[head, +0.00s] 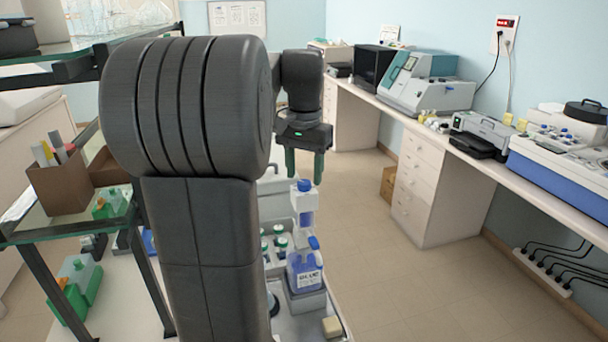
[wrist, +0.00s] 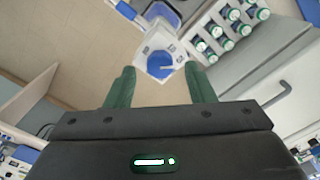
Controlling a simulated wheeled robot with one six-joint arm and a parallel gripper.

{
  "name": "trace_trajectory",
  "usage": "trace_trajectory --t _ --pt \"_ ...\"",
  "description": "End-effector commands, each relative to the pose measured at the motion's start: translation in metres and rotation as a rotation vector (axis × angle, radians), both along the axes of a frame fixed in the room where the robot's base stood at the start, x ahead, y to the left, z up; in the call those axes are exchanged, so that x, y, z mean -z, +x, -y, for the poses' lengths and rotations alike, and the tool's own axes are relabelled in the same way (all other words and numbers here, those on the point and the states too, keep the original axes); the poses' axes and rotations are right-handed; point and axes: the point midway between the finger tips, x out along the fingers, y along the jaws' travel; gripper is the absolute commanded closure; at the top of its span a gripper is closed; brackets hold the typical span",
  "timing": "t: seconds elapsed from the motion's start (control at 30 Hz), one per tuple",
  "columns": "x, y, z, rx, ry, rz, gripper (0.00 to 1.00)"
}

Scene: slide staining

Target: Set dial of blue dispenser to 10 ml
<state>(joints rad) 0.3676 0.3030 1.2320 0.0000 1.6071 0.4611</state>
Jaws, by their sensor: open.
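The blue dispenser has a white head (head: 304,203) with a round blue dial (head: 304,185) on top. Below it is a blue bottle (head: 303,270) with a label reading BLUE. My gripper (head: 305,179) points down over the dispenser, its green fingers open and apart, with the dial at about fingertip height between them. In the wrist view the blue dial (wrist: 160,65) has a pale pointer mark toward the right. It lies between the open fingertips of my gripper (wrist: 159,72), with gaps on both sides. I cannot read any scale on the dial.
A glass shelf (head: 70,215) on a dark frame is at left. A long bench (head: 490,165) with lab machines runs along the right wall. The floor (head: 385,265) between is clear.

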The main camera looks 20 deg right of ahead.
Motion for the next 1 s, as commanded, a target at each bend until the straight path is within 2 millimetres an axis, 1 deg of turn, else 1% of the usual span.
trace_trajectory --t 0.1,0.2,0.47,0.5,0.57,0.7,0.73,1.0 --pt "0.011 0.0 0.0 0.0 0.0 -0.001 0.51" --pt "0.016 0.0 0.0 0.0 0.0 0.0 0.51" --pt "0.018 0.0 0.0 0.0 0.0 0.0 0.51" --pt "0.017 0.0 0.0 0.0 0.0 0.0 0.55" --pt "0.017 0.0 0.0 0.0 0.0 0.0 0.67" --pt "0.017 0.0 0.0 0.0 0.0 0.0 0.94" --pt "0.017 0.0 0.0 0.0 0.0 0.0 0.96" --pt "0.017 0.0 0.0 -0.028 -0.001 0.001 0.96"
